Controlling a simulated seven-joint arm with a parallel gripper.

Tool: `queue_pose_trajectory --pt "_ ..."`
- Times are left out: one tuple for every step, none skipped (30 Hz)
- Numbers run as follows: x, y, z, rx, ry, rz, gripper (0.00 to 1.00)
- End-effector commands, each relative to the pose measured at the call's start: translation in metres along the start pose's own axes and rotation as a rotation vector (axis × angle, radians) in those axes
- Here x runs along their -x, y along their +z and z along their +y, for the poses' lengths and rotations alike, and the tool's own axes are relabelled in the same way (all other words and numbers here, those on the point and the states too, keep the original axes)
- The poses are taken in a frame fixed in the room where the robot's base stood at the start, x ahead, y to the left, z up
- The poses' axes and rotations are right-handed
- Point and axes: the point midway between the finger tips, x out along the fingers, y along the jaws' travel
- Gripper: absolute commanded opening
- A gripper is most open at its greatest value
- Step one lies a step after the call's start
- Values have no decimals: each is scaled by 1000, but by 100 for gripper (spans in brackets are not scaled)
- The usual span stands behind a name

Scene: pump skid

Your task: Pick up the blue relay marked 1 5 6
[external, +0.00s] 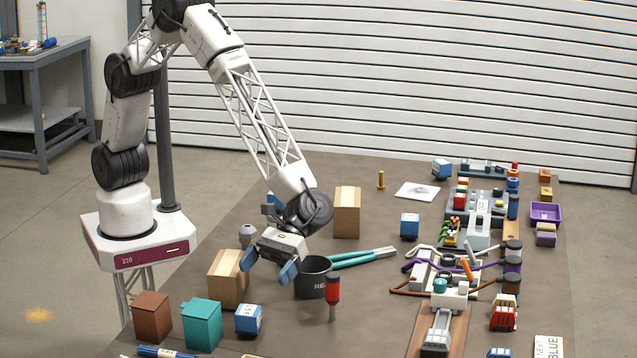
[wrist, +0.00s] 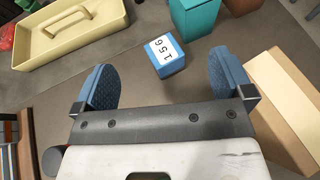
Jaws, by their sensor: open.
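The blue relay with a white top marked 1 5 6 (wrist: 166,57) shows in the wrist view, just beyond and between my fingers. In the external view a blue and white relay (external: 249,319) beside the teal box matches it by position; its marking is too small to read there. It rests on the table. My gripper (external: 268,265) is open and empty, above the table and behind the relay in the external view. Its two blue fingers (wrist: 163,66) are spread wide in the wrist view and do not touch the relay.
A teal box (external: 201,325), brown box (external: 151,315) and cardboard box (external: 227,279) stand near the relay. A black cup (external: 313,279) and red-handled screwdriver (external: 333,292) are to the right. Another blue relay (external: 410,225) lies farther back. A yellow tray (wrist: 70,38) shows in the wrist view.

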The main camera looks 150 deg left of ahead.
Motion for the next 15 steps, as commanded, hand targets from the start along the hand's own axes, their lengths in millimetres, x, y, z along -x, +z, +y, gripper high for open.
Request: queue_pose_trajectory --pt "-6 -13 0 3 0 0 99" --pt "-8 -19 0 2 0 0 99" --pt "-10 -25 0 2 1 0 99" --pt "-12 -28 0 1 1 0 99" --pt "-13 -31 0 1 1 0 99" --pt "-14 -34 0 -1 1 0 99" --pt "-15 -36 0 -1 1 0 99" --pt "-16 -37 0 -1 1 0 99" --pt "-16 -38 0 -2 1 0 99" --pt "-16 -38 0 -2 1 0 99" --pt "-16 -38 0 -2 1 -1 99" --pt "-16 -38 0 -2 1 -1 99" --pt "-16 -38 0 -2 1 -1 99" --pt "-16 -38 0 -2 1 -1 99" --pt "-16 -38 0 -2 1 -1 99"
